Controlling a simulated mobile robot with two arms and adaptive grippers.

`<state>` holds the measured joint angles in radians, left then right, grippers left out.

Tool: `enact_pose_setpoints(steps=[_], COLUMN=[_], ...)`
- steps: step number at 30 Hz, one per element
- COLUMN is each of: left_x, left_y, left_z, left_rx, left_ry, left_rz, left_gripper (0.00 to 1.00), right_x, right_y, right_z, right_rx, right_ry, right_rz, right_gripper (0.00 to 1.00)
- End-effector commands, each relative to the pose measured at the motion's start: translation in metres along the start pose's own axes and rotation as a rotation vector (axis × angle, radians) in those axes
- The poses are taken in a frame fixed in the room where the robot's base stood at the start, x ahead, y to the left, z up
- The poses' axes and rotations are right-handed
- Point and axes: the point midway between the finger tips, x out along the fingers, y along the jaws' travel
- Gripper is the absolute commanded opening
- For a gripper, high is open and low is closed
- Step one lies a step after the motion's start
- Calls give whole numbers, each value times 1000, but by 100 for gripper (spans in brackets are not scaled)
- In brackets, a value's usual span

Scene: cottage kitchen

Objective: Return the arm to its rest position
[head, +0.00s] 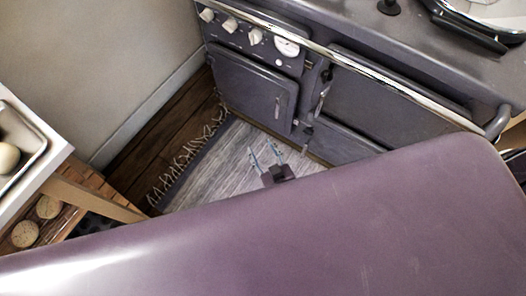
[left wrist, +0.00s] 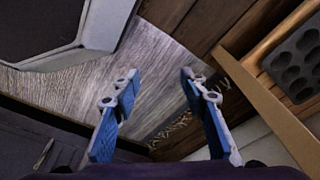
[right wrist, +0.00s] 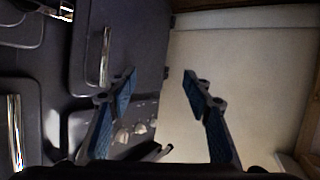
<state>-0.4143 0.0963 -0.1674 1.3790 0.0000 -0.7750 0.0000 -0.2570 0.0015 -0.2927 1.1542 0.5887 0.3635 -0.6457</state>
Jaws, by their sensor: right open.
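My right gripper (head: 267,158) shows in the head view over the light rug, in front of the range cooker. Its two fingers are apart with nothing between them. In the right wrist view the right gripper (right wrist: 159,72) is open and empty, with cooker doors to the left and a pale wall to the right. My left gripper is not visible in the head view. In the left wrist view the left gripper (left wrist: 158,78) has its fingers spread and holds nothing. Most of both arms is hidden.
The range cooker (head: 253,82) has knobs, door handles and a chrome rail (head: 375,75) along its front. A fringed rug (head: 222,165) lies on the wooden floor. A wooden unit with a tray (head: 38,160) stands at left. A muffin tin (left wrist: 297,62) shows in the left wrist view.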

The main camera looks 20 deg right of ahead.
Motion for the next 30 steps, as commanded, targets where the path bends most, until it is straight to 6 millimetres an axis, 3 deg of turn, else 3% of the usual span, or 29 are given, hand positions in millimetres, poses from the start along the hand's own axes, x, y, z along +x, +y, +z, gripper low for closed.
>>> enact_pose_setpoints(steps=[6, 25, 28, 30], left_x=[-4, -3, 0, 5], left_y=[0, 0, 0, 1], left_z=[-1, 0, 9, 20], left_rx=[0, 0, 1, 3], left_ry=[0, -1, -10, -18], left_rz=[0, 0, 1, 1], left_gripper=[40, 40, 40, 40], right_x=[-5, -6, -14, -27], right_y=[-2, -3, -4, -6], right_z=[15, 18, 37, 65], right_rx=[-3, -4, -8, -13], right_ry=[-40, -48, -102, -182], right_rz=[-19, -23, -45, -74], right_gripper=[46, 46, 46, 46])
